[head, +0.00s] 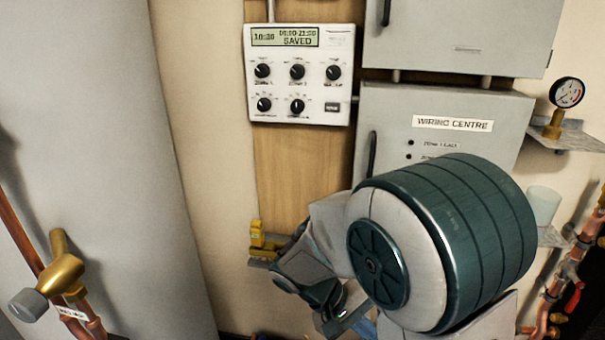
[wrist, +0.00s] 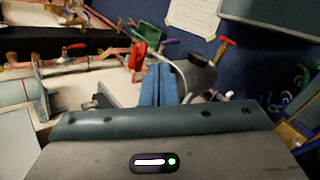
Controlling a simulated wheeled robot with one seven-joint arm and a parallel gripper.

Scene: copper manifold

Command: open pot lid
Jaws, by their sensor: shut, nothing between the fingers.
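My gripper (wrist: 159,70) shows in the wrist view as two blue fingers side by side, shut with nothing between them. In the head view my gripper (head: 352,325) is low in the middle, partly cut off by the bottom edge. A dark grey rounded piece (wrist: 199,74) with a curved rim lies just right of the fingertips in the wrist view. It may be the pot or its lid, but I cannot tell which, nor whether the fingers touch it. In the head view my arm hides much of the lower middle, and no pot lid can be made out there.
A red-handled item (wrist: 138,55) and a green item (wrist: 154,37) are beyond the fingers. Copper pipes (wrist: 95,62) run at the left. In the head view, a wiring centre box (head: 445,105), a pressure gauge (head: 567,93) and a pale cup (head: 543,203) are on the right.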

